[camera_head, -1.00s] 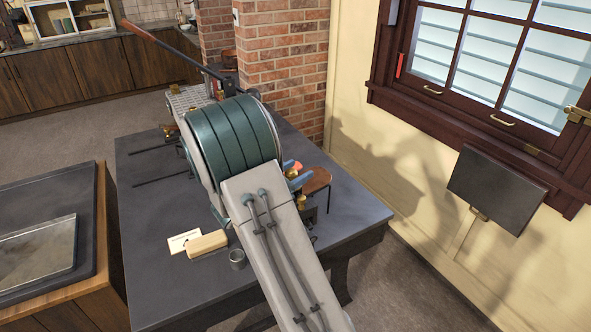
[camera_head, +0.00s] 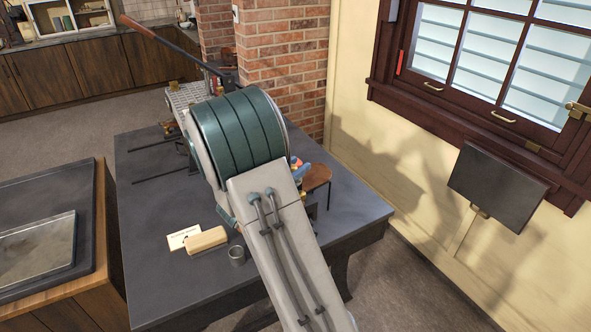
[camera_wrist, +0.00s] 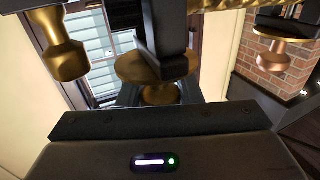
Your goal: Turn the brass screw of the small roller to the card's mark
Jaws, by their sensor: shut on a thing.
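In the wrist view, my gripper (camera_wrist: 148,62) has its dark fingers at the top centre. They are shut on a brass screw with a wide round head (camera_wrist: 158,92), partly hidden behind the fingers. Another brass knob (camera_wrist: 61,52) hangs at the left, and a copper-coloured knob (camera_wrist: 284,52) is at the right; both are apart from the fingers. In the head view, my arm hides the gripper, the held screw and most of the small roller. The card (camera_head: 182,237) lies on the dark bench; its writing is too small to read.
A wooden block (camera_head: 206,240) touches or nearly touches the card, with a small grey cup (camera_head: 237,255) beside it. A long-handled lever (camera_head: 165,42) rises behind my arm. The dark bench (camera_head: 160,290) is clear at its front left. A window (camera_head: 475,60) is at the right.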

